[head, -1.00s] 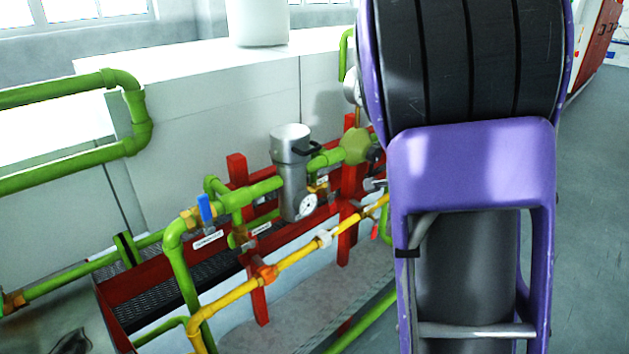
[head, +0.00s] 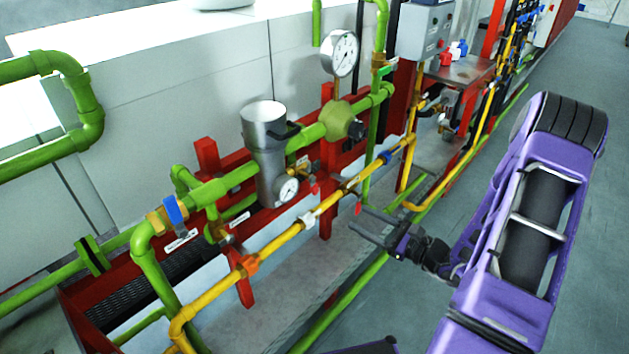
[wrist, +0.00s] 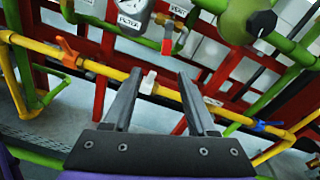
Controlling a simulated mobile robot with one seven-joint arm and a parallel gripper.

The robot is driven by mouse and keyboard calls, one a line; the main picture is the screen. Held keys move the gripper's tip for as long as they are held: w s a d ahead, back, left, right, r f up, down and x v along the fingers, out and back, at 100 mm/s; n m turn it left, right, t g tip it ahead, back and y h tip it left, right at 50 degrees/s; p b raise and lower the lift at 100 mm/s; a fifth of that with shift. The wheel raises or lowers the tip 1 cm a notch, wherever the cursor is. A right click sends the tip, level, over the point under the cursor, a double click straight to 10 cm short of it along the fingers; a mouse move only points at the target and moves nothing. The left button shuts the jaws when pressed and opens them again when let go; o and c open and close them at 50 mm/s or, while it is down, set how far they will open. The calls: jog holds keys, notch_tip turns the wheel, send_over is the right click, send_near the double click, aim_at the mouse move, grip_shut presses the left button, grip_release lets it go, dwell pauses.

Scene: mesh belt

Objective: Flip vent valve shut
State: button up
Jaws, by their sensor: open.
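In the wrist view a yellow pipe crosses ahead, with a white handle (wrist: 148,82), an orange handle (wrist: 67,46) and a blue handle (wrist: 262,125). A red lever (wrist: 167,44) hangs above, near the gauge. In the head view the white handle (head: 308,219), orange handle (head: 250,264) and blue handle (head: 386,157) show along the pipe. My gripper (head: 356,216) is open and empty in front of the pipe. In the wrist view the white handle appears between its fingertips (wrist: 160,74).
A grey filter canister (head: 268,160) with a small gauge (head: 288,190) stands behind the yellow pipe. A larger gauge (head: 344,54) rises above a green valve body (head: 338,121). Red frame posts and green pipes crowd the left. Grey floor (head: 585,215) is clear at right.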

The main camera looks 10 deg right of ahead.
aim_at(315, 187)
jog(key=shift+t, duration=0.4)
jog(key=x, duration=1.7)
jog(key=shift+w+d+r, duration=0.25)
grip_shut()
